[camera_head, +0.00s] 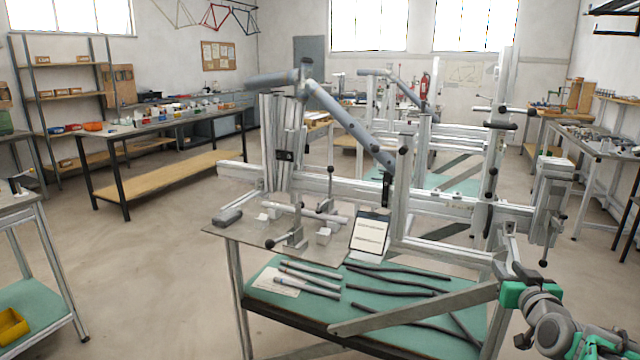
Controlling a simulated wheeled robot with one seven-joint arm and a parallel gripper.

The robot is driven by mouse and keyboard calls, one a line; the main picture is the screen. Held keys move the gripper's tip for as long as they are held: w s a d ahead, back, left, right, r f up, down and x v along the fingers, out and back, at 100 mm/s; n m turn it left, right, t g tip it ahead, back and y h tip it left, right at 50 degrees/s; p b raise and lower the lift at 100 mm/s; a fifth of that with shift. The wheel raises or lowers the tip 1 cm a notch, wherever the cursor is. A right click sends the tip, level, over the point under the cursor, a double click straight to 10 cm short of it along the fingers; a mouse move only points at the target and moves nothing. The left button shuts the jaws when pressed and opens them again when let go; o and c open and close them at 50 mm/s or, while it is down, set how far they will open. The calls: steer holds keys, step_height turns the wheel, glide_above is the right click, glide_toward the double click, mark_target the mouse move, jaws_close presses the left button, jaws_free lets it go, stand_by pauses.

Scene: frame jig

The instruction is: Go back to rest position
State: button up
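My arm comes in at the lower right corner, with grey rounded joints and green parts. My gripper (522,272) seems to be the dark piece at its far end, by the right end of the jig stand. Its fingers are too small and dark to make out, and I cannot tell whether it holds anything. The frame jig (330,183) stands in front of me, with a grey bicycle frame's tubes (345,122) clamped on it.
The jig's lower green shelf (290,309) holds several loose dark tubes. A clipboard (369,235) leans on its upper plate. A workbench (165,128) stands at the back left and a cart (30,215) at the left edge. Open floor (160,270) lies between cart and jig.

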steer(key=s+a+n+g+y+p, duration=0.1)
steer(key=s+a+g+y+p, duration=0.2)
steer(key=a, duration=0.8)
steer(key=s+a+n+g+y+p, duration=0.1)
steer(key=a+n+g+p, duration=0.3)
steer(key=a, duration=0.8)
steer(key=s+a+m+g+p, duration=0.1)
steer(key=s+a+g+p, duration=0.2)
steer(key=s, duration=0.6)
steer(key=s+a+m+g+p, duration=0.1)
steer(key=s+a+g+p, duration=0.1)
steer(key=s+a, duration=0.5)
steer(key=shift+s+a+f+g+p, duration=0.15)
steer(key=shift+s+f+g+p, duration=0.2)
steer(key=shift+s, duration=0.6)
steer(key=shift+r, duration=0.1)
steer(key=shift+c, duration=0.2)
